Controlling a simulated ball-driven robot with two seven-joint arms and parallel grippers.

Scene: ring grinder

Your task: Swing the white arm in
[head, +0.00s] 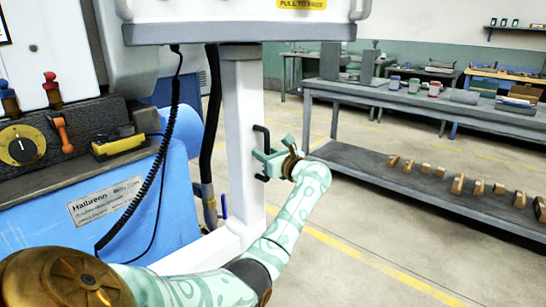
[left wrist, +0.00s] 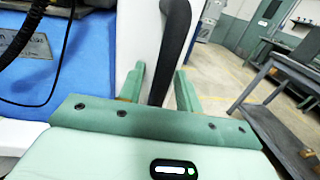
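The white arm (head: 241,125) is an upright white post hanging below a white box with a yellow label. It stands beside the blue machine, and a black handle (head: 266,138) is fixed to its right side. My left gripper (head: 262,160) is at this handle. In the left wrist view the handle (left wrist: 176,35) runs down between the two fingertips (left wrist: 160,88), with a small gap showing on each side. The fingers are open around it, and the handle's lower part is hidden behind the gripper body. My right gripper is not in view.
The blue machine (head: 140,210) with knobs and a dial stands at left. Black cables (head: 211,130) hang left of the post. A grey workbench (head: 425,105) with small parts and a lower shelf stands at right. Open floor (head: 340,262) lies right of my arm.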

